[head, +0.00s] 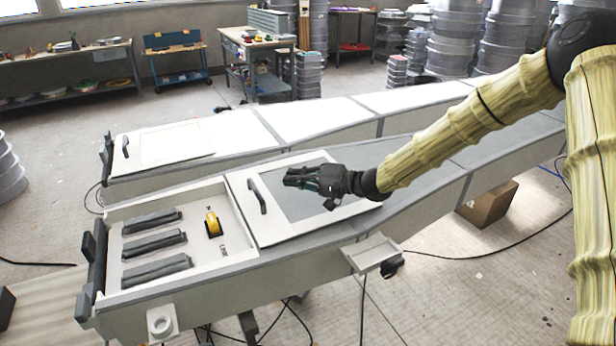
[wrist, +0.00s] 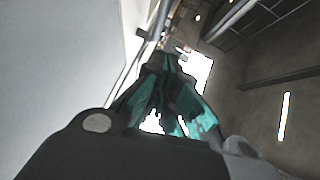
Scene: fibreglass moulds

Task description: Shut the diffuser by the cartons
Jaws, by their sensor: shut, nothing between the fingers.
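The near diffuser (head: 222,268) is a long pale case. Its white lid panel (head: 275,232), with a grey middle and a dark handle (head: 257,195), lies to the right of an uncovered compartment. My gripper (head: 290,178) is shut and empty above the panel, just right of the handle. It appears apart from the handle, but I cannot tell its exact height. In the wrist view its teal fingers (wrist: 168,95) are together, with a pale surface at left that I cannot identify. A brown carton (head: 488,204) sits on the floor beside the near diffuser.
The compartment holds dark bars (head: 154,242) and a yellow item (head: 212,223). A second case (head: 175,143) behind has its panel over its left end. A small white tray (head: 371,252) juts from the near side. Cables lie on the floor.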

